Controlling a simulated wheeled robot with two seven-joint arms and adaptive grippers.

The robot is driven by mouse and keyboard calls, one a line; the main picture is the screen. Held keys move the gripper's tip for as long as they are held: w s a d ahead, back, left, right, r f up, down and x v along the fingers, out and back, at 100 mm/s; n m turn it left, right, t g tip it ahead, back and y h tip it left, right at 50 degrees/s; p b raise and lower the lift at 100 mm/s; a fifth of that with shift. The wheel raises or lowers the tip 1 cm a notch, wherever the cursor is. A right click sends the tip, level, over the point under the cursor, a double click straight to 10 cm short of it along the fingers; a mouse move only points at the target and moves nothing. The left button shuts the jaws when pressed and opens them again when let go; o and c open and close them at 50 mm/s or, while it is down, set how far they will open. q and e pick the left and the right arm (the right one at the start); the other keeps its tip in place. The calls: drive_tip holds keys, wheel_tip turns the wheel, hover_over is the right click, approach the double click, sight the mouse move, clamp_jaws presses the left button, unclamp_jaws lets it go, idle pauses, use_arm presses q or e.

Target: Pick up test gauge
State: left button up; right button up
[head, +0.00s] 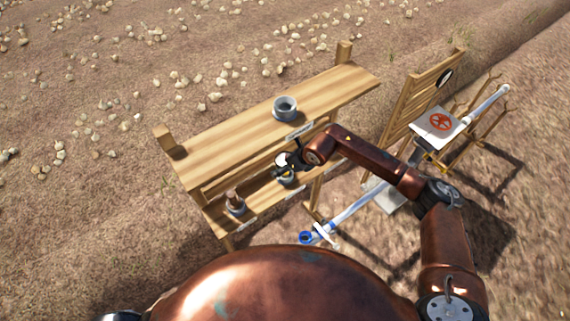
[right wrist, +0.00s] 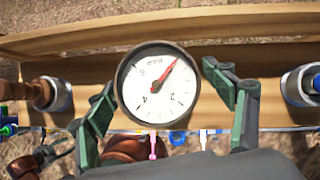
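The test gauge (right wrist: 157,85) has a round white dial, a dark rim and a red needle. In the right wrist view it sits between the fingers of my right gripper (right wrist: 165,92). The fingers are spread on either side of it, with narrow gaps at the rim. In the head view my right gripper (head: 290,163) is over the lower shelf of the wooden stand, and a bit of white dial (head: 281,159) shows beside it. The gauge's lower part is hidden.
The wooden stand (head: 330,88) has a grey cup (head: 285,108) on its top board. A brown-topped piece in a grey holder (head: 236,205) stands on the lower shelf, left of my gripper.

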drive_tip(key=c, duration=1.4)
drive_tip(key=shift+c, duration=0.2)
drive_tip(key=shift+r, duration=0.15)
